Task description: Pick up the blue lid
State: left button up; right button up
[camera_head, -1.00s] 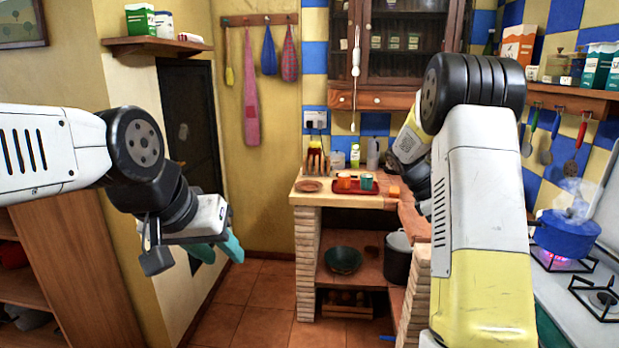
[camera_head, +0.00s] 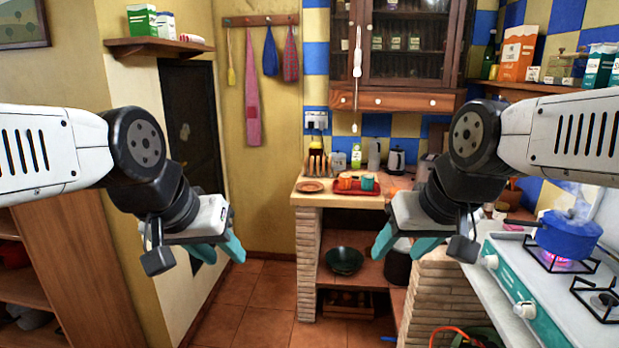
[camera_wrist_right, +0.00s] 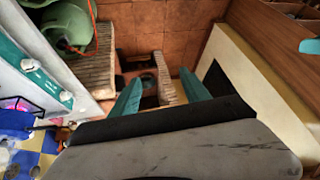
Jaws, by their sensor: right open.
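A steaming blue pot (camera_head: 567,236) with a long handle stands over a lit burner on the stove at the right of the head view. Its top is blue, but I cannot tell whether a separate lid sits on it. Part of the blue pot also shows at the left edge of the right wrist view (camera_wrist_right: 14,122). My right gripper (camera_head: 403,248) is open and empty, pointing down left of the stove, well apart from the pot. Its teal fingers are spread in the wrist view (camera_wrist_right: 161,88). My left gripper (camera_head: 219,248) is open and empty at the left.
The stove (camera_head: 510,285) has a teal front with white knobs and a bare burner (camera_head: 603,297) beside the pot. A red tray (camera_head: 357,188) with cups sits on the far counter. A shelf (camera_head: 540,89) with boxes hangs above. Floor space lies between my arms.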

aim_at(591, 230)
jog(key=z, duration=1.7)
jog(key=i+j, duration=0.1)
jog(key=j, duration=0.3)
jog(key=i+j, duration=0.15)
jog(key=j, duration=0.25)
jog(key=i+j, duration=0.1)
jog(key=j, duration=0.3)
jog(key=i+l+u, duration=0.1)
jog(key=i, duration=0.8)
